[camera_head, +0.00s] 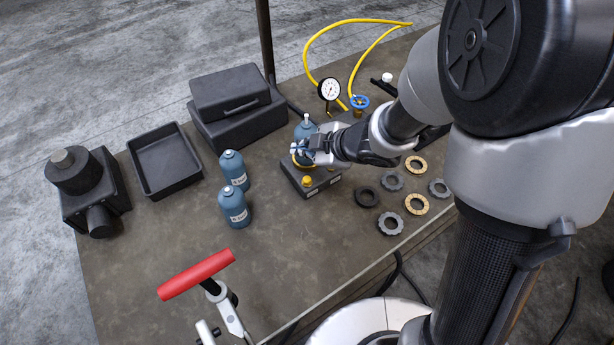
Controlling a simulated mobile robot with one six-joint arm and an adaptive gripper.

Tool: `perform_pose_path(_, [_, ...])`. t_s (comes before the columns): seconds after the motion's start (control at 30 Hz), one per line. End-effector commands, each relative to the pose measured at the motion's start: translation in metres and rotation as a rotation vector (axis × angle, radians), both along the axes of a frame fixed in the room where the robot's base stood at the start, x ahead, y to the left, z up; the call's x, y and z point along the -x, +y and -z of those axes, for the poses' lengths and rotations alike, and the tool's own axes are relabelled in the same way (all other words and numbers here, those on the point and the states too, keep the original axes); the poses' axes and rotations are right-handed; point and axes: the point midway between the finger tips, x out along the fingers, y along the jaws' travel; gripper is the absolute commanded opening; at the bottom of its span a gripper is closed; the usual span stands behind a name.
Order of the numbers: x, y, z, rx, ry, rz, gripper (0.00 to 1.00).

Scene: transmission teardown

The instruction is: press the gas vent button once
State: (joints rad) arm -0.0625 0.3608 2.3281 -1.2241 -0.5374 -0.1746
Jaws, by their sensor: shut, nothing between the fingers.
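A round yellow-orange button (307,181) sits on the front of a dark grey station block (327,181), and I take it for the gas vent button. A blue-grey bottle (305,129) with a pale top stands upright on the block, partly hidden by my gripper. My gripper (297,149) reaches in from the right, its fingers shut and empty, in front of the bottle and behind the button in the picture. It appears apart from the button; whether it touches the bottle, I cannot tell. A yellow ring shows partly around the bottle's lower part.
Two blue-grey bottles (234,206) stand left of the block. A black tray (164,160), a black case (231,92) and a dark machine housing (91,188) lie farther left. A pressure gauge (330,89) and yellow hose (313,45) are behind. Several ring gears (390,223) lie right.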

Motion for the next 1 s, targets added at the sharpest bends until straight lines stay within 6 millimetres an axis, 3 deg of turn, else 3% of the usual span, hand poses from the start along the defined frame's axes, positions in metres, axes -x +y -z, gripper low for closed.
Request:
perform_pose_path(0.27, [0.000, 0.000, 0.025, 0.001, 0.000, 0.001, 0.00])
perform_pose_path(0.7, [0.000, 0.000, 0.081, 0.000, 0.001, 0.001, 0.00])
perform_pose_path(1.0, [0.000, 0.000, 0.087, 0.001, -0.001, 0.001, 0.00])
